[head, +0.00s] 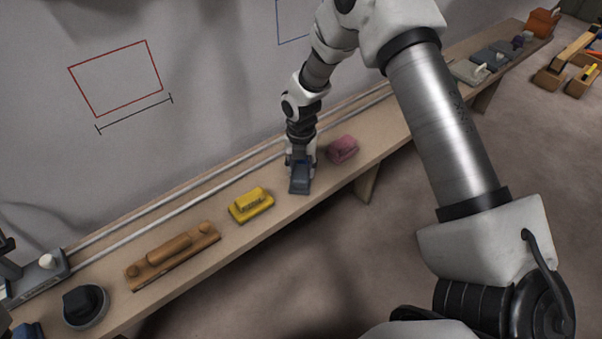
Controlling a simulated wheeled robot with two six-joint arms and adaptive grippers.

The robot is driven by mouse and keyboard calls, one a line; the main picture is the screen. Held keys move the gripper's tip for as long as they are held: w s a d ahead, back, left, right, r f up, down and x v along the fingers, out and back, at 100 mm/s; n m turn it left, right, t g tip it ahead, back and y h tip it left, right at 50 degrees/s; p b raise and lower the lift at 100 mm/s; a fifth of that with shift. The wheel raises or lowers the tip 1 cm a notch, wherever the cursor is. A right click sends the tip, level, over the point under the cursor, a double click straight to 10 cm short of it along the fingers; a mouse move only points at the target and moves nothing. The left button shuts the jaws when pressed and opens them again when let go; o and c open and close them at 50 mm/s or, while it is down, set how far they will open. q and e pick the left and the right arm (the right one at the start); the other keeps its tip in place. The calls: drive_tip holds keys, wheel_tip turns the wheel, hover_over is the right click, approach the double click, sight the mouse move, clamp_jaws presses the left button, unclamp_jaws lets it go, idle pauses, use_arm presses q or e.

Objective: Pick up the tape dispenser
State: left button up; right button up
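A small dark blue-grey object (300,184), which looks like the tape dispenser, sits on the long wooden bench below my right gripper. My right gripper (301,166) points down at its back end, with the fingers at or around it. The fingers are small and dark here, so I cannot tell whether they are closed on it. The object seems to rest on the bench top. My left gripper is not in view.
On the bench (215,268), a pink block (343,149) is close on the right and a yellow tool (251,205) on the left. Rails run along the back.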

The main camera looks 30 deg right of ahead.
sight(301, 167)
clamp_jaws()
drive_tip(key=shift+r, duration=0.1)
drive_tip(key=shift+r, duration=0.65)
wheel_tip(301, 167, up, 2)
drive_tip(key=shift+r+p, duration=0.2)
drive_tip(key=shift+p, duration=0.2)
drive_tip(key=s+a+r+b, duration=0.1)
drive_tip(key=s+a+b, duration=0.1)
drive_tip(key=s, duration=1.3)
drive_tip(key=shift+s+a, duration=0.25)
drive_tip(key=shift+a, duration=0.6)
